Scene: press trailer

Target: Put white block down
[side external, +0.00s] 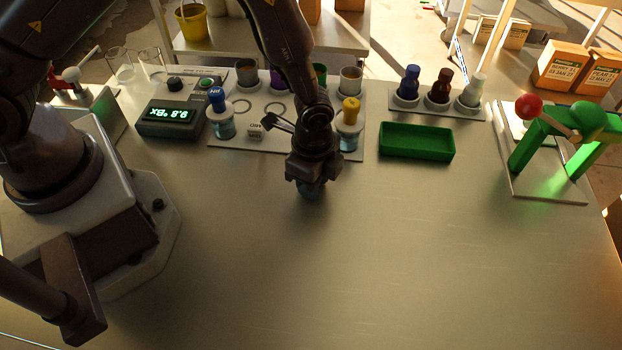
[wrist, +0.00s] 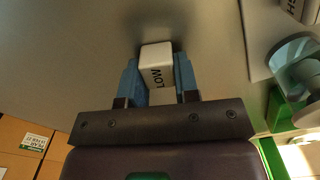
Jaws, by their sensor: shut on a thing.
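My gripper (side external: 312,190) points down over the bare middle of the metal table, in front of the rack. In the wrist view my gripper (wrist: 160,85) has its two blue fingers shut on the white block (wrist: 156,56). The block has dark letters on its side, partly covered by the fingers; "LOW" can be read. I cannot tell whether the block touches the table (side external: 400,260).
Behind my gripper stands a rack (side external: 280,140) with bottles and cups, beside a digital display box (side external: 172,118). A green tray (side external: 416,141), a rack of dark and white bottles (side external: 438,100) and a green press (side external: 556,135) with a red knob stand to the right. The table's front is clear.

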